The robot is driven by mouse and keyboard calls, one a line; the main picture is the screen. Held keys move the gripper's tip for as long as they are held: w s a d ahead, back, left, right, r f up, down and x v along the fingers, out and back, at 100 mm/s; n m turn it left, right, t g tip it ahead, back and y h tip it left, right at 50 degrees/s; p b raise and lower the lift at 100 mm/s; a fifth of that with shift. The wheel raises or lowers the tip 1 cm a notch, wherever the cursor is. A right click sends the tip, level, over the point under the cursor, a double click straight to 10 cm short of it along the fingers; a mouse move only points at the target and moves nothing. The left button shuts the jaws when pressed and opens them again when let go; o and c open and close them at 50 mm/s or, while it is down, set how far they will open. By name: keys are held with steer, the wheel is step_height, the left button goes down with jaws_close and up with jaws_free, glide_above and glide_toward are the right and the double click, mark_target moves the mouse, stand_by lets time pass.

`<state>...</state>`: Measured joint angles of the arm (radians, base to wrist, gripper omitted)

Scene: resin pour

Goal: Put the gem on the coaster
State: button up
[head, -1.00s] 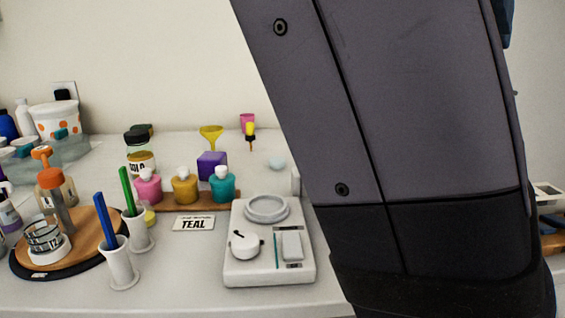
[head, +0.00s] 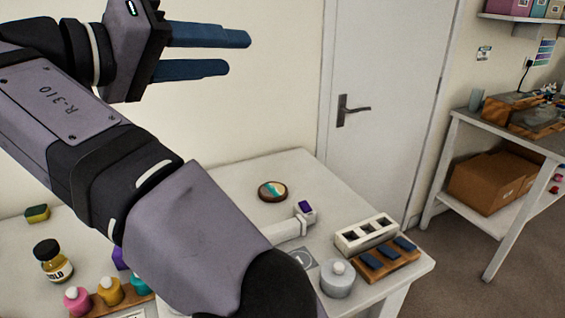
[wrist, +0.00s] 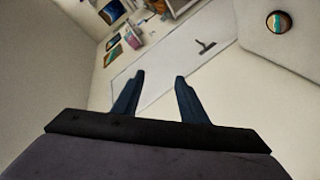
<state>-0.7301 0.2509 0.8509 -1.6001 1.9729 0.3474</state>
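The coaster (head: 272,191) is a round brown disc with a teal, white and tan top, lying on the table towards the back. It also shows in the wrist view (wrist: 275,22) at the upper right. A small purple piece that may be the gem (head: 305,206) sits in a white holder to the right of the coaster, apart from it. My gripper (head: 238,53) is raised well above the table at the upper left, its two blue fingers apart and nothing between them. In the wrist view my gripper (wrist: 159,75) is open and empty too.
A white block with square holes (head: 366,233), a wooden tray with blue pieces (head: 388,259) and a grey lidded pot (head: 338,279) stand at the table's right end. A dark-lidded jar (head: 52,262) and coloured bottles (head: 108,291) are at left.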

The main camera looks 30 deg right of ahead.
steer(key=w+f+n+p, duration=0.3)
steer(key=w+n+p, duration=0.35)
steer(key=p, duration=0.35)
step_height(320, 180, down, 10)
steer(key=n+g+p, duration=0.1)
steer(key=n+p, duration=0.1)
steer(key=n, duration=0.2)
steer(key=s+f+n+g+y, duration=0.1)
steer(key=s+f+n+y, duration=0.1)
steer(key=s+f, duration=0.3)
steer(key=s+f+n+g+y, duration=0.2)
steer(key=s+f+n, duration=0.2)
steer(key=f, duration=0.9)
steer(key=s+f+n+g+y, duration=0.2)
steer(key=s+f+n, duration=0.2)
steer(key=f, duration=0.6)
steer(key=shift+s+n+b, duration=0.35)
steer(key=shift+s, duration=0.5)
steer(key=shift+w+a+f+n, duration=0.15)
steer(key=shift+w+n, duration=0.05)
steer(key=shift+n, duration=0.5)
steer(key=shift+p+x, duration=0.4)
steer(key=shift+x, duration=1.1)
steer(key=shift+w+p+x, duration=0.2)
steer(key=shift+p+x, duration=0.25)
steer(key=shift+x, duration=1.7)
